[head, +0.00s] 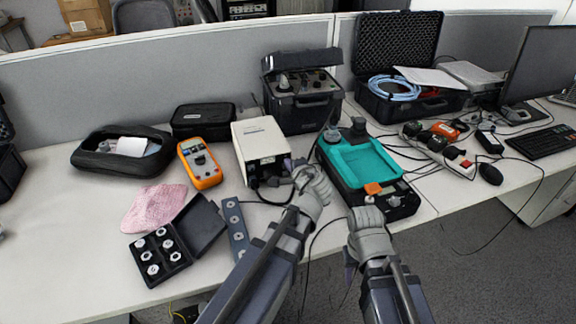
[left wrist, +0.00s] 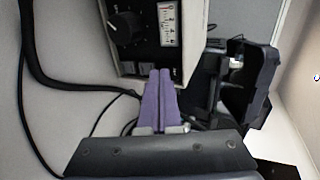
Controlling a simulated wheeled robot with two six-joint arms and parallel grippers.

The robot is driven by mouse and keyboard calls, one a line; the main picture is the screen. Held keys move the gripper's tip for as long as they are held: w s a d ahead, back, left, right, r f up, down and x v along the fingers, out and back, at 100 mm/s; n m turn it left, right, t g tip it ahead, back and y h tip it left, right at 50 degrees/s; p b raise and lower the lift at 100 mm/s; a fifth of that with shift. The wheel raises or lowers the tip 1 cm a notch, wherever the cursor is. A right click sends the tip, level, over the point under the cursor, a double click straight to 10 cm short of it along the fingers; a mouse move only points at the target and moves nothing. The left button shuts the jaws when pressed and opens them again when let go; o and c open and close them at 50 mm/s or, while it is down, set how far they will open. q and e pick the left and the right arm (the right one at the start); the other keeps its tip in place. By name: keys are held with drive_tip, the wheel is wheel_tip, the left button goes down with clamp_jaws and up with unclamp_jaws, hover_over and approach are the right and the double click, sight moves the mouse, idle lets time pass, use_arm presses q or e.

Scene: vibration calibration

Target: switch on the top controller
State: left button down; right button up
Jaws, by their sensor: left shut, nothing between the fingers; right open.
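A cream-cased controller box (head: 262,139) stands upright mid-table. In the left wrist view its black front panel shows a round knob (left wrist: 126,27) and a white scale meter (left wrist: 168,24). I cannot make out a power switch; the panel's lower part is partly behind my fingers. My left gripper (head: 289,164) is at the right side of the box's front in the head view. Its purple fingers (left wrist: 160,74) are shut and empty, tips at the panel's lower edge; contact is unclear. My right gripper (head: 350,256) is open, near the table's front edge; its fingers are mostly hidden.
A teal-topped device (head: 362,162) stands to the right, a black-cased instrument (head: 303,104) behind. An orange multimeter (head: 200,164), pink cloth (head: 152,207) and black parts box (head: 150,270) lie left. Cables run around the controller. A power strip (head: 440,152) lies right.

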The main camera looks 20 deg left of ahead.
use_arm(q)
drive_tip(key=shift+f, duration=0.1)
drive_tip(key=shift+w+a+f, duration=0.1)
drive_tip(key=shift+w+a, duration=0.05)
drive_tip(key=shift+w, duration=0.1)
drive_tip(key=shift+s, duration=0.1)
drive_tip(key=shift+r, duration=0.25)
drive_tip(key=shift+r+p, duration=0.65)
drive_tip(key=shift+p, duration=0.1)
